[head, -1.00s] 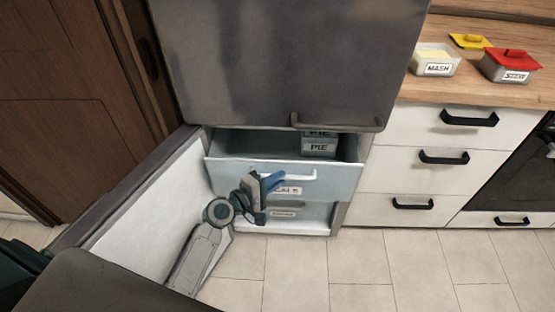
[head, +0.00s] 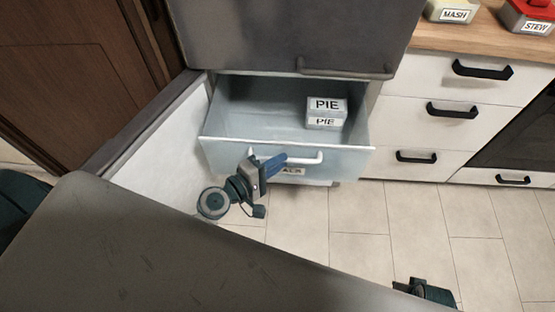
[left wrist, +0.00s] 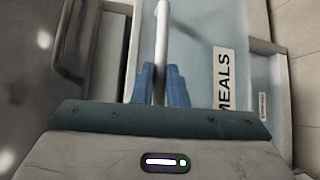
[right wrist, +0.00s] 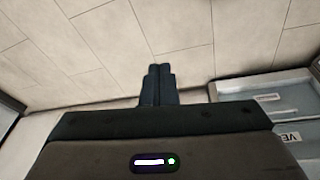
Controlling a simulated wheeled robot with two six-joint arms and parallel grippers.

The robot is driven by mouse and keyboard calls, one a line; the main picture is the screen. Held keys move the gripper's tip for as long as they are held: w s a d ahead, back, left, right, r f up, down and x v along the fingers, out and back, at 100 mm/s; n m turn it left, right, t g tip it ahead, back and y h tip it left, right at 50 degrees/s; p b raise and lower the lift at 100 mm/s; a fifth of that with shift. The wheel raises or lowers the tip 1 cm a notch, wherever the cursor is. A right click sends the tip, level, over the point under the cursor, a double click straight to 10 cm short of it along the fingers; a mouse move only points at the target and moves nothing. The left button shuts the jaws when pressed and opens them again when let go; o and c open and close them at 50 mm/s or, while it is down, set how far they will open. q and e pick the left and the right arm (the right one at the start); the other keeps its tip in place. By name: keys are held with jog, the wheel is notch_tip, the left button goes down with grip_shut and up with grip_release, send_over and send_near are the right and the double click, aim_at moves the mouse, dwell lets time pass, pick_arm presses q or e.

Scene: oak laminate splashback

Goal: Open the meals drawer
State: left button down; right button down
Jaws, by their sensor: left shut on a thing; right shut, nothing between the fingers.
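The meals drawer (head: 225,152) is a pale blue freezer drawer, pulled well out in the head view. Its inside shows, with two stacked boxes marked PIE (head: 326,112) at the right. My left gripper (head: 275,163) is shut on the drawer's white bar handle (head: 312,157). In the left wrist view the blue fingers (left wrist: 160,85) close around the handle (left wrist: 162,35), beside the MEALS label (left wrist: 224,80). My right gripper (right wrist: 158,85) is shut and empty above the floor tiles; part of that arm shows at the bottom right of the head view.
The open freezer door (head: 165,165) stands at the left. A grey upper door (head: 290,35) is shut above the drawer. White cabinet drawers (head: 450,110) with black handles stand at the right, with MASH (head: 453,12) and STEW (head: 535,20) tubs on the counter. Tiled floor (head: 350,235) is clear in front.

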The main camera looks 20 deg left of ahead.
pick_arm(q)
jog(key=c, duration=1.5)
grip_release()
jog(key=shift+o, duration=0.2)
